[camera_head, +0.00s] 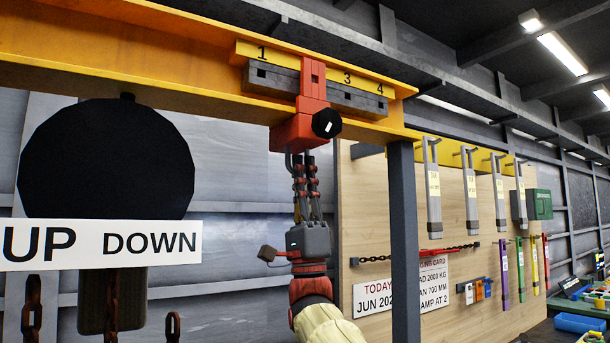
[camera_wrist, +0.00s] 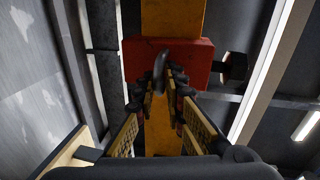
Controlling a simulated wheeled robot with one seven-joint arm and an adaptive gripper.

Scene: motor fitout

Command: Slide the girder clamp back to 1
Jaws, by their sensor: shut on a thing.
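The red girder clamp (camera_head: 295,132) hangs on the yellow girder (camera_head: 215,104), with its upper part covering the place between 1 and 3 on the number strip (camera_head: 283,58). A black knob (camera_head: 327,123) sticks out at its right side. My gripper (camera_head: 301,160) reaches up from below and is shut at the clamp's underside. In the wrist view the clamp (camera_wrist: 197,62) fills the upper middle. My fingers (camera_wrist: 160,92) close there around a dark curved lug (camera_wrist: 161,66) below it. The exact contact is partly hidden by the fingers.
A grey notched bar (camera_head: 357,101) runs along the girder under the numbers. A grey post (camera_head: 404,240) stands right of my arm. A large black disc (camera_head: 105,160) and an UP DOWN sign (camera_head: 100,243) are at left. A wooden board (camera_head: 370,215) holds hanging tools and cards.

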